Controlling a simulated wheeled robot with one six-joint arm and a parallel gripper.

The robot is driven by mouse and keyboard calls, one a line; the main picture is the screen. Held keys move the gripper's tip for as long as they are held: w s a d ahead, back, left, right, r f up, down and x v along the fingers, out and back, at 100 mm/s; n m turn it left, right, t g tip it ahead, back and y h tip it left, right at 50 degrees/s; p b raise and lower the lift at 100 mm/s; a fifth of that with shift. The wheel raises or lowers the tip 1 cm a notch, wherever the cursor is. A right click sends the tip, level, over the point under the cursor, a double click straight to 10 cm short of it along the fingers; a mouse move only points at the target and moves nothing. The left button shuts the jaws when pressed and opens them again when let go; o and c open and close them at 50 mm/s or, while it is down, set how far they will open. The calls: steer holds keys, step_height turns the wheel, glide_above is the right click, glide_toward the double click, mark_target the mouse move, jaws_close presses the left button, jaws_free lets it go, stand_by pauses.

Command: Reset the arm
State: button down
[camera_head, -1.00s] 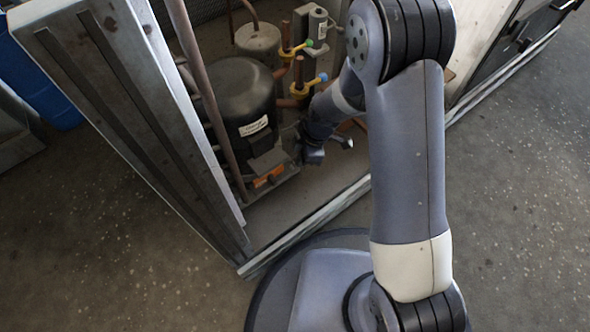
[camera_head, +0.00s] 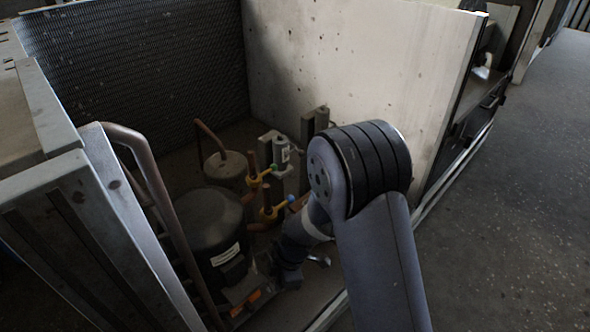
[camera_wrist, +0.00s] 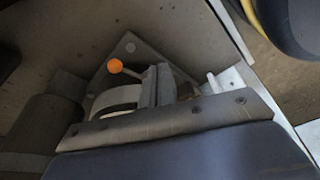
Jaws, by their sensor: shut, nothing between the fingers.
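My arm reaches down into an open metal cabinet in the head view. My gripper (camera_head: 288,278) is at the low end of the arm, small and dark, beside the black compressor (camera_head: 212,225). It is shut and holds nothing. Its fingertips are hard to make out. A small silvery piece (camera_head: 318,261) shows just right of it. The wrist view shows a grey metal bracket (camera_wrist: 180,122) and a small orange ball (camera_wrist: 115,66) close to the camera.
Copper pipes, yellow fittings (camera_head: 268,214) and a pale cylinder (camera_head: 226,170) stand close behind the arm. A tall metal panel (camera_head: 85,250) bounds the left, and a pale wall (camera_head: 360,70) the back right. Open grey floor (camera_head: 520,220) lies at right.

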steer(key=shift+w+a+f, duration=0.15)
steer(key=shift+w+f, duration=0.3)
steer(key=shift+f, duration=0.15)
steer(key=shift+w+a+f, duration=0.15)
steer(key=shift+w+f, duration=0.3)
steer(key=shift+f, duration=0.15)
